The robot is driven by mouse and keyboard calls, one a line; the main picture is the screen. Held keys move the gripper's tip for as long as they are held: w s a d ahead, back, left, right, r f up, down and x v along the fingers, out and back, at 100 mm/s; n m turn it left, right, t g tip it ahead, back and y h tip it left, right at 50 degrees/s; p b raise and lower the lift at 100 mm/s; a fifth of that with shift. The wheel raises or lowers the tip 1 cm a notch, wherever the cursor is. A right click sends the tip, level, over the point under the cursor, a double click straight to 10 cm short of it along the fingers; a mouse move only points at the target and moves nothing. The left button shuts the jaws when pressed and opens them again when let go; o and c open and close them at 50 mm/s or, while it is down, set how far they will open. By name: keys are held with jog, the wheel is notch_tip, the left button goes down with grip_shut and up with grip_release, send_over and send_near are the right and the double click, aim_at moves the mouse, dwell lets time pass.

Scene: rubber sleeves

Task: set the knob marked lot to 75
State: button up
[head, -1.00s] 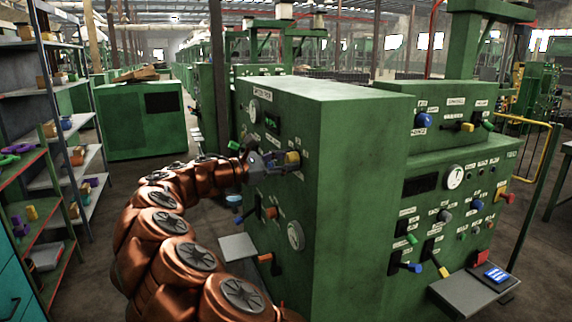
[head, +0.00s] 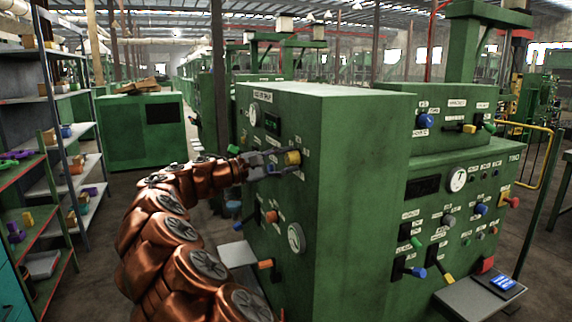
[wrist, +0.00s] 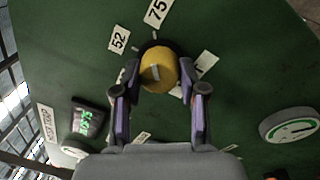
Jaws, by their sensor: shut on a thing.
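A yellow knob (wrist: 156,72) stands on the green panel, with a plate reading 75 (wrist: 157,12) above it and a plate reading 52 (wrist: 119,39) to its upper left. A pale mark shows on its face; I cannot tell exactly which number it points at. My gripper (wrist: 158,92) has its two purple-sided fingers on either side of the knob, shut on it. White plates right of the knob are partly covered by a finger and not readable. In the head view the knob (head: 292,158) is on the near cabinet's left face, with my gripper (head: 270,165) at it.
A dial gauge (wrist: 290,126) and a small display (wrist: 87,116) are on the same panel. Shelving (head: 60,150) stands at the left.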

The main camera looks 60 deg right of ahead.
dwell(0.4)
jog(key=o, duration=1.1)
jog(key=shift+o, duration=0.2)
jog(key=r+v, duration=0.1)
jog(key=v, duration=1.1)
jog(key=shift+f, duration=0.5)
